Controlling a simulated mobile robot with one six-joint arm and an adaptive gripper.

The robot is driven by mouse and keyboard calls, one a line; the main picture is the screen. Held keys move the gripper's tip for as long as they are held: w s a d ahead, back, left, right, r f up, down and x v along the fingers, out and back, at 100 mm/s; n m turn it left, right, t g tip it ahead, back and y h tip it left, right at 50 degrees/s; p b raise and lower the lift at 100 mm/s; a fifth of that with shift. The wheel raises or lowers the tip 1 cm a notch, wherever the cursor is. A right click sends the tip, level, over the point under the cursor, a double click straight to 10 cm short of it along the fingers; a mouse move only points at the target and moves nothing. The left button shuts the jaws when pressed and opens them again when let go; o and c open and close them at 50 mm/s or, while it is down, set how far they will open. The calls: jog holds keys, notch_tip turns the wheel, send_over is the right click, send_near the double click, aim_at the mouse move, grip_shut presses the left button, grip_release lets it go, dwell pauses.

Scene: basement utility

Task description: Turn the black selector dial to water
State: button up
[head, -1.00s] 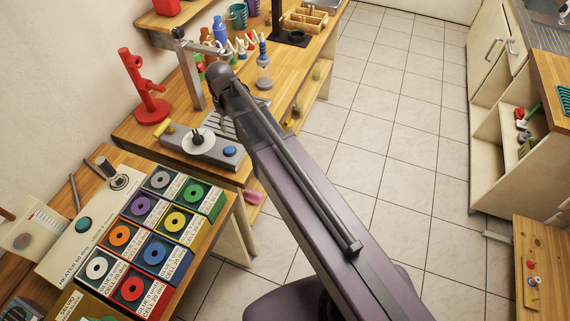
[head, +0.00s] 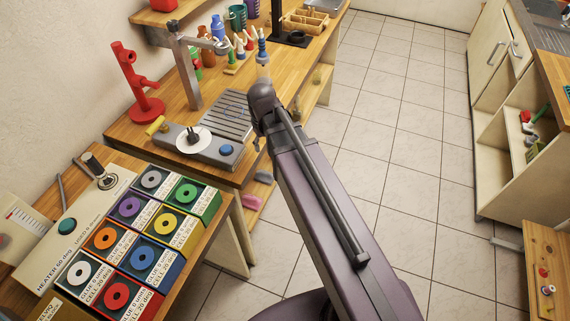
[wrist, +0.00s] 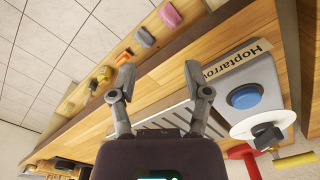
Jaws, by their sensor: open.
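The black selector dial (head: 193,138) stands on a white disc (head: 181,147) on the grey machine (head: 212,157), at the left of the head view. It also shows at the lower right of the wrist view (wrist: 267,136). Marks on the disc are too small to read, so I cannot tell the dial's setting. My gripper (wrist: 159,78) is open and empty, with fingers spread over the bench and the machine's slatted grille (wrist: 165,118). It is apart from the dial, to its right in the head view. In that view the fingers are mostly hidden by my arm.
A blue button (head: 227,150) and a yellow handle (head: 156,126) flank the dial. A grey post (head: 189,75) and a red stand (head: 138,90) rise behind the machine. A heater box (head: 75,220) and coloured cells (head: 121,264) stand in front. Tiled floor lies clear to the right.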

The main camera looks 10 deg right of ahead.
jog(key=s+d+f+m+b, duration=0.2)
jog(key=s+d+f+b, duration=0.1)
jog(key=s+d+f, duration=0.1)
jog(key=shift+s+d+f+b, duration=0.2)
jog(key=shift+s+d+b, duration=0.15)
jog(key=shift+d, duration=0.3)
jog(key=shift+o, duration=0.2)
jog(key=shift+w, duration=0.1)
jog(key=o, duration=0.5)
notch_tip(320, 180, up, 19)
jog(key=n+p, duration=1.9)
send_over(190, 132)
jog(key=shift+f, duration=0.1)
jog(key=shift+f+b, duration=0.25)
jog(key=shift+b, duration=0.15)
notch_tip(190, 132, down, 13)
jog(key=b, duration=1.3)
jog(key=shift+f, duration=0.15)
